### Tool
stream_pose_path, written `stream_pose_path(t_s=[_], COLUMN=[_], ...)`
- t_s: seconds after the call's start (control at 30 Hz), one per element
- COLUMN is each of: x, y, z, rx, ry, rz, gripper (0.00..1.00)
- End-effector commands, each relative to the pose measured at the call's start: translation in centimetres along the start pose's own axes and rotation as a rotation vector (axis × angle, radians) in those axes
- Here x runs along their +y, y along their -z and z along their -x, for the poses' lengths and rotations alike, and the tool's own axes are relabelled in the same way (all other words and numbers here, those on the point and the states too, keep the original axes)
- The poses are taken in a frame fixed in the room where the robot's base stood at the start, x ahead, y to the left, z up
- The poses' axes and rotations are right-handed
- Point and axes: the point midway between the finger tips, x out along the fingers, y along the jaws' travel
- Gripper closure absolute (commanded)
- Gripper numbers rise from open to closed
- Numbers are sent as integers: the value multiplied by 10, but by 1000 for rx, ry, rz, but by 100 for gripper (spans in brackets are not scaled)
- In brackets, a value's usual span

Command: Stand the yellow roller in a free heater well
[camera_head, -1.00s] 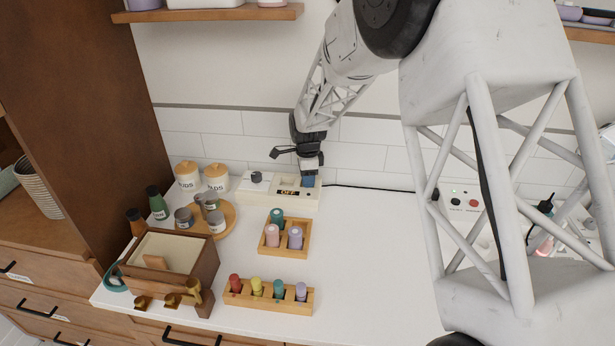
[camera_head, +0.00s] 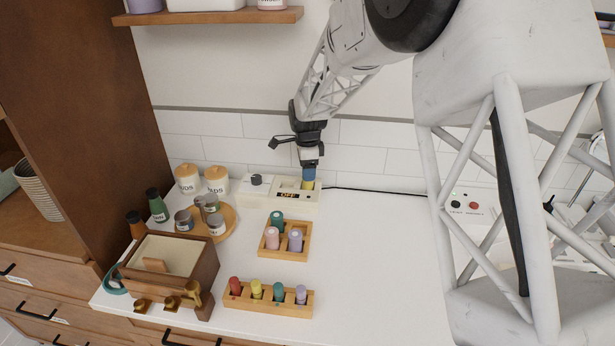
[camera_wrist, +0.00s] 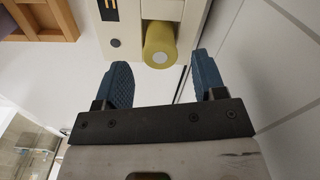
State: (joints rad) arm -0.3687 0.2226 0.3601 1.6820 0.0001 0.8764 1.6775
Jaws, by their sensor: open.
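A yellow roller (camera_head: 309,185) stands upright at the right end of the white heater (camera_head: 255,192), seemingly in a well; its base is hidden. In the wrist view the yellow roller (camera_wrist: 159,42) shows its round end beside the heater's edge (camera_wrist: 125,45). My gripper (camera_head: 309,172) is just above the roller in the head view. In the wrist view my gripper (camera_wrist: 160,82) has its blue fingers apart, with nothing between them, and the roller lies beyond their tips. The heater has a black knob (camera_head: 256,180) and its display reads OFF.
A front wooden rack (camera_head: 242,299) holds red, yellow, teal and lilac rollers. A smaller wooden rack (camera_head: 284,252) holds teal, pink and lilac ones. A wooden box (camera_head: 207,268) and jars on a round tray (camera_head: 228,211) stand left. The counter right of the racks is clear.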

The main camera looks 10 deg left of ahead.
Motion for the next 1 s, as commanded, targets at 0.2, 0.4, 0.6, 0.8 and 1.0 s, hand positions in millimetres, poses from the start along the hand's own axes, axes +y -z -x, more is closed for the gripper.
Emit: stream_pose_path(t_s=[0.2,0.4,0.6,0.8,1.0], x=[0,0,0,0,0], y=[0,0,0,0,0], z=[38,63,77,79,79], rx=[0,0,0,0,0], ry=[2,0,-1,-1,-1], rz=[0,0,0,0,0], gripper=[36,36,36,36,36])
